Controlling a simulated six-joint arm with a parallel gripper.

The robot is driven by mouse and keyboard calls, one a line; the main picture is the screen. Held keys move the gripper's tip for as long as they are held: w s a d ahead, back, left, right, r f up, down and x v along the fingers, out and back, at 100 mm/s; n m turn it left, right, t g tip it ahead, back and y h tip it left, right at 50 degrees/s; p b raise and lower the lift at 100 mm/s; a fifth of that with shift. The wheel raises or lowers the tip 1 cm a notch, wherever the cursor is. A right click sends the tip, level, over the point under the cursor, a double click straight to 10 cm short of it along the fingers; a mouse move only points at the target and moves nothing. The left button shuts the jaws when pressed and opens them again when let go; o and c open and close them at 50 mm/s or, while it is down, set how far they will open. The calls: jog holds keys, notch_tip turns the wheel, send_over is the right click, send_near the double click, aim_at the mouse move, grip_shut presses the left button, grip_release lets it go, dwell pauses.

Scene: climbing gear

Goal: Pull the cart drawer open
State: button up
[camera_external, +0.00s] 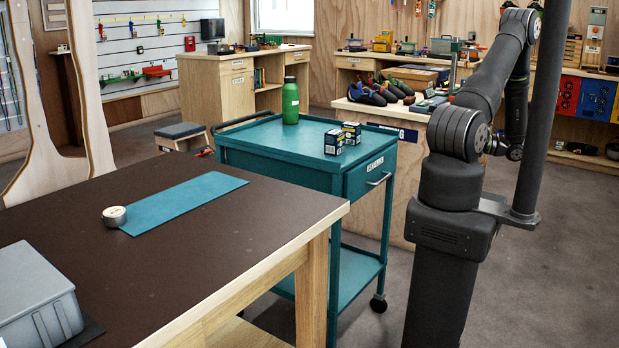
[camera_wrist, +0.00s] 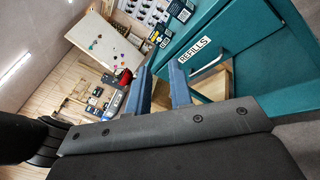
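The teal cart (camera_external: 265,150) stands beyond the brown-topped table. Its drawer (camera_external: 358,182) is at the right end under the top and looks closed, with a pale bar handle (camera_external: 379,179). In the wrist view the drawer front (camera_wrist: 240,35) carries a REFILLS label (camera_wrist: 194,49), with the handle (camera_wrist: 211,62) beside it. My gripper (camera_wrist: 158,67) shows two blue-grey fingers, spread apart with nothing between them. In that picture the handle lies to the right of the fingers, apart from them. My gripper cannot be made out in the external view.
A green bottle (camera_external: 290,101) and small dark boxes (camera_external: 334,141) stand on the cart top. The table (camera_external: 220,240) bears a teal mat (camera_external: 184,202), a small tin (camera_external: 114,216) and a grey box (camera_external: 38,300). A bench (camera_external: 404,112) with climbing shoes (camera_external: 372,93) stands behind the cart.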

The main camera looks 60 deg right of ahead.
jog(key=w+d+f+m+g+y, duration=0.2)
jog(key=w+f+y, duration=0.2)
jog(key=f, duration=0.5)
jog(key=m+g+y, duration=0.2)
jog(key=y, duration=0.1)
send_near(384, 179)
jog(key=x, duration=0.9)
jog(key=shift+w+d+f, duration=0.15)
jog(key=shift+w+d, duration=0.1)
jog(key=shift+w, duration=0.3)
grip_shut()
